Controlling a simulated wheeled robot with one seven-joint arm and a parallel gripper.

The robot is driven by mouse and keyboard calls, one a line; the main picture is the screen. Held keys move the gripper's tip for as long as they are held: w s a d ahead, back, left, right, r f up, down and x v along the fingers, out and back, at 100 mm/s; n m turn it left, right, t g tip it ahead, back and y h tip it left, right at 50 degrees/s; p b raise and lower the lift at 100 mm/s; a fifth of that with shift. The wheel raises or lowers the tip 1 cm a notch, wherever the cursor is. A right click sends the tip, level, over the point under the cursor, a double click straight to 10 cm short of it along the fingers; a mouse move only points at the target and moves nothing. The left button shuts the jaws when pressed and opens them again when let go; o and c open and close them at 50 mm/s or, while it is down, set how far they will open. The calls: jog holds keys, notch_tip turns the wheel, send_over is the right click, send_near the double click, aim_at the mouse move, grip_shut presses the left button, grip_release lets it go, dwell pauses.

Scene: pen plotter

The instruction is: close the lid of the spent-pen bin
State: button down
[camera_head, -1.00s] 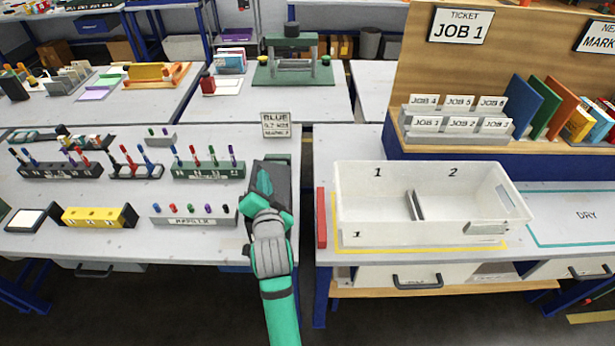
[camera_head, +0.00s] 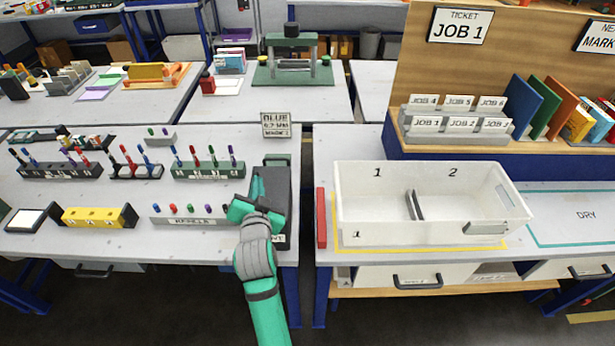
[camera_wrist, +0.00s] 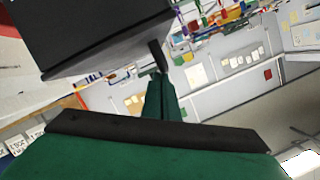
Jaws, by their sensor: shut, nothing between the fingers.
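The spent-pen bin (camera_head: 279,195) is a dark, narrow box at the right edge of the left table in the head view, with a partly hidden pale label on its front. Its top looks dark and flat, but I cannot tell the lid apart from the body or how far it is closed. My gripper (camera_head: 256,187) is at the bin's left side, shut and empty, its green fingers pointing away from me. My arm hides the bin's lower left. In the wrist view a large dark box-like surface (camera_wrist: 100,35) is close to my fingertips (camera_wrist: 158,62); contact is unclear.
A pen stand row (camera_head: 190,221) and a green marker rack (camera_head: 208,170) stand left of my gripper. A sign reading BLUE (camera_head: 276,125) stands behind the bin. Across a gap, the right table holds a red block (camera_head: 321,217) and a white tray (camera_head: 430,235).

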jog(key=d+r, duration=0.2)
jog(key=r, duration=0.1)
jog(key=shift+s+d+r, duration=0.1)
jog(key=shift+d+r, duration=0.2)
jog(key=v, duration=1)
jog(key=s+d+f+n, duration=0.3)
jog(key=s+f, duration=1.3)
jog(key=s+d+f+n, duration=0.1)
jog(key=s, duration=0.9)
jog(key=s+d+f+n, duration=0.1)
jog(key=s+d+n, duration=0.1)
jog(key=s, duration=0.8)
jog(key=shift+s+h, duration=0.25)
jog(key=shift+h, duration=0.15)
jog(key=shift+f, duration=0.15)
